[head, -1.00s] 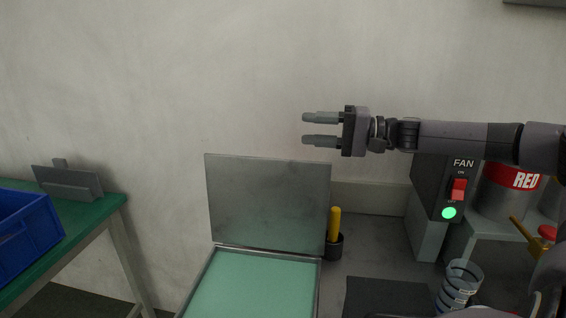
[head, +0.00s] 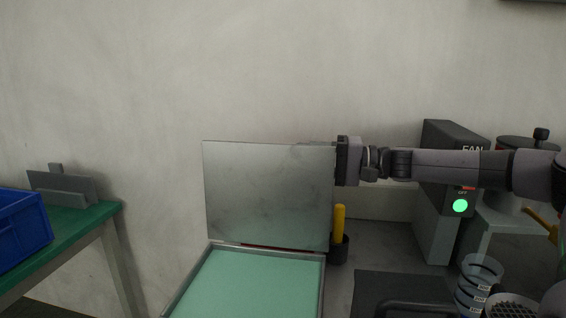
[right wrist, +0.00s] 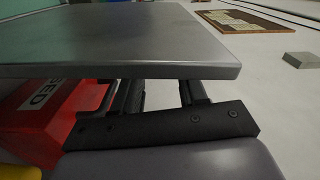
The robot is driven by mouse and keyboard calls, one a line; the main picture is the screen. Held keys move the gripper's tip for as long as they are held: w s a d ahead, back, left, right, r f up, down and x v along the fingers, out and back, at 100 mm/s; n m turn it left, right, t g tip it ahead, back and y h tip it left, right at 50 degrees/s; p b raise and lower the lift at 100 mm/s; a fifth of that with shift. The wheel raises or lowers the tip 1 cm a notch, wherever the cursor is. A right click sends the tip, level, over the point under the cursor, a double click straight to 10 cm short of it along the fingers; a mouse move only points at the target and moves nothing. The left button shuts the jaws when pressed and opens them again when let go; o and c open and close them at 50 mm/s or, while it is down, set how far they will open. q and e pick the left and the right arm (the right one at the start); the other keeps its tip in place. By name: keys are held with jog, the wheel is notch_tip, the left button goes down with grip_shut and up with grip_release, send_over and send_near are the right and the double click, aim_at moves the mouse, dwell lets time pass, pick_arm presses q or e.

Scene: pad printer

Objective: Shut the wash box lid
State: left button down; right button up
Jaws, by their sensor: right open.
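The wash box (head: 322,285) stands at the bottom middle of the head view, with a pale green inside. Its grey metal lid (head: 268,195) stands up, open, along the back edge. My right gripper (head: 343,161) is at the lid's upper right edge, its fingers hidden behind the panel. In the right wrist view the lid (right wrist: 130,40) spans the upper left and hides the tips of the open fingers (right wrist: 162,95). Nothing shows between the fingers; whether they touch the lid is unclear. My left gripper is not in view.
A yellow-handled tool (head: 339,222) stands in a dark holder right of the lid. The fan box (head: 445,150) and a measuring cup (head: 478,280) are farther right. A green table (head: 85,222) with a blue crate (head: 22,228) is left. A red container (right wrist: 45,115) shows below the lid.

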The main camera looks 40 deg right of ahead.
aim_at(283, 158)
jog(key=shift+b+x, duration=0.9)
jog(key=shift+x, duration=1.9)
jog(key=shift+a, duration=0.1)
grip_shut()
